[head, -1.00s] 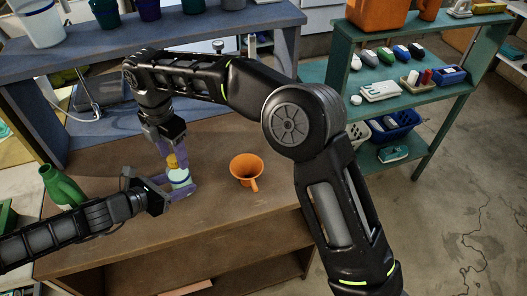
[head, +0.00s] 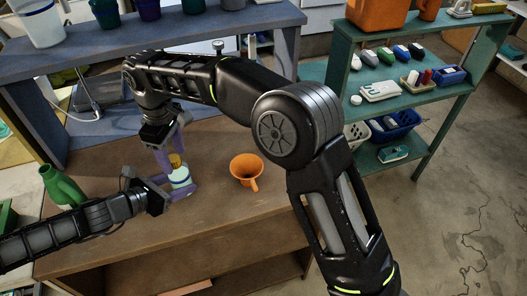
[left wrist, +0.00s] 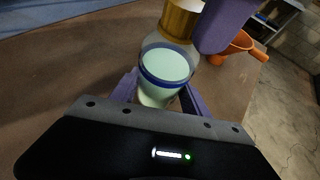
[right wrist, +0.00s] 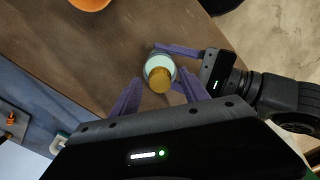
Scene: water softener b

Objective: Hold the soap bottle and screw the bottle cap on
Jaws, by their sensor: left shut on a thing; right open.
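The soap bottle (head: 180,178) is clear with pale green liquid and stands upright on the brown workbench. It also shows in the left wrist view (left wrist: 165,67) and the right wrist view (right wrist: 155,63). A gold-yellow cap (left wrist: 181,19) sits at its top; the right wrist view shows the cap (right wrist: 160,80) from above. Whether it is threaded down cannot be told. My left gripper (head: 180,191) is shut around the bottle's lower body from the left. My right gripper (right wrist: 155,85) is above the bottle, pointing down, its open fingers on either side of the cap.
An orange funnel-like cup (head: 246,168) stands on the bench right of the bottle. A blue shelf (head: 220,40) runs behind, and a teal shelf (head: 400,100) stands at the right. The bench front right is clear.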

